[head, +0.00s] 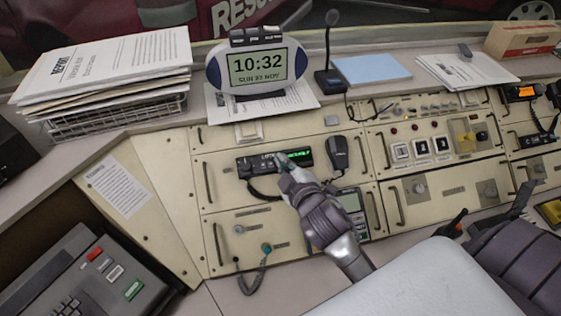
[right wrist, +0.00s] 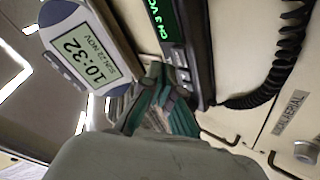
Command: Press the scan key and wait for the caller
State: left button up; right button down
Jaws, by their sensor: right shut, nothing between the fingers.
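A black radio unit (head: 262,162) with a lit green display (head: 299,157) is set in the cream console. It also shows close up in the right wrist view (right wrist: 198,70), its display reading "CH 3" and more letters. My right gripper (head: 284,163) is shut and empty, its fingertips at the front of the radio, just left of the display. In the right wrist view the teal fingertips (right wrist: 164,82) are together beside the radio's edge. I cannot tell whether they touch it. The scan key cannot be made out; the fingers may cover it. My left gripper is not in view.
A handset (head: 338,153) with a coiled cord hangs right of the radio. A clock (head: 257,66) reading 10:32 and a desk microphone (head: 328,75) stand on the ledge behind. A stacked paper tray (head: 110,112) is left. A grey keypad device (head: 75,285) sits lower left.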

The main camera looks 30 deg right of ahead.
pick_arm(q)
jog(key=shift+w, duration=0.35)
pick_arm(e)
jog(key=shift+w+f, duration=0.1)
jog(key=shift+f, duration=0.05)
dwell(0.5)
jog(key=shift+w+f, duration=0.15)
jog(key=shift+f, duration=0.05)
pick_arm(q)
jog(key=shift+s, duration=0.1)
pick_arm(e)
jog(key=shift+w+d+f, duration=0.1)
jog(key=shift+w+f, duration=0.1)
jog(key=shift+f, duration=0.1)
dwell(0.8)
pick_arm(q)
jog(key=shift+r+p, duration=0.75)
pick_arm(e)
jog(key=shift+s+r, duration=0.45)
jog(key=shift+r, duration=0.2)
